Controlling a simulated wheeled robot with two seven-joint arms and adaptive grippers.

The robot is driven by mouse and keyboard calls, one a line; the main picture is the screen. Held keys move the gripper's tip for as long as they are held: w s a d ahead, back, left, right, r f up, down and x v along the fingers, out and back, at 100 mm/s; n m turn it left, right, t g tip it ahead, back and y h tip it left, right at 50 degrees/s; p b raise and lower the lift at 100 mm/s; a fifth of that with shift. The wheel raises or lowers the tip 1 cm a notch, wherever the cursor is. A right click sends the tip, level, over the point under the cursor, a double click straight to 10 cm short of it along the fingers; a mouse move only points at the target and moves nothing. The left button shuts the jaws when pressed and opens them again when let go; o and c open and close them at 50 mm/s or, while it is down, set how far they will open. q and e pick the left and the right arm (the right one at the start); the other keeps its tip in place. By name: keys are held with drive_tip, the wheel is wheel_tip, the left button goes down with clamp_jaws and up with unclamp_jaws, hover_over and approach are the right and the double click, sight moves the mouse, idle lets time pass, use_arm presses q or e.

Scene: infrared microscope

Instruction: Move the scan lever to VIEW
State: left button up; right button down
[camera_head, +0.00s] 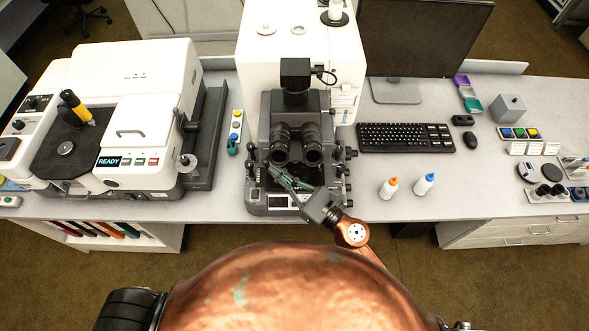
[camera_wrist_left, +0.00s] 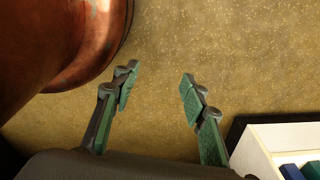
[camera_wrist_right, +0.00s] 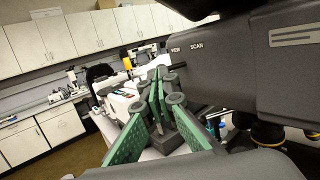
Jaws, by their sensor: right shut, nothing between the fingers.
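The infrared microscope (camera_head: 297,115) stands at the middle of the bench, with its twin eyepieces facing me. In the right wrist view its dark grey body (camera_wrist_right: 225,75) fills the upper right and bears the labels VIEW (camera_wrist_right: 175,50) and SCAN (camera_wrist_right: 196,46) side by side. I cannot make out the scan lever; the fingers may hide it. My right gripper (camera_head: 277,171) is shut and empty at the microscope's front left, below the eyepieces. In the right wrist view its green-padded fingers (camera_wrist_right: 163,75) end just below and left of VIEW; contact is unclear. My left gripper (camera_wrist_left: 158,78) is open and empty above the floor.
A white instrument with a READY screen (camera_head: 109,161) stands at the left. A keyboard (camera_head: 405,137), a mouse (camera_head: 470,140) and two small bottles (camera_head: 388,188) (camera_head: 424,184) lie or stand to the right. The bench front between the bottles and the right-hand items is clear.

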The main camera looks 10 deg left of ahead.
drive_tip(key=shift+d, duration=0.1)
use_arm(q)
wheel_tip(320, 180, down, 6)
drive_tip(key=s+b, duration=0.2)
drive_tip(key=b, duration=0.3)
drive_tip(key=shift+s+r, duration=0.2)
drive_tip(key=shift+s, duration=0.1)
use_arm(e)
drive_tip(key=s+d+f, duration=0.2)
drive_tip(key=s+d, duration=0.6)
drive_tip(key=s, duration=0.2)
drive_tip(key=shift+s+d+f, duration=0.25)
drive_tip(key=shift+d+f, duration=0.1)
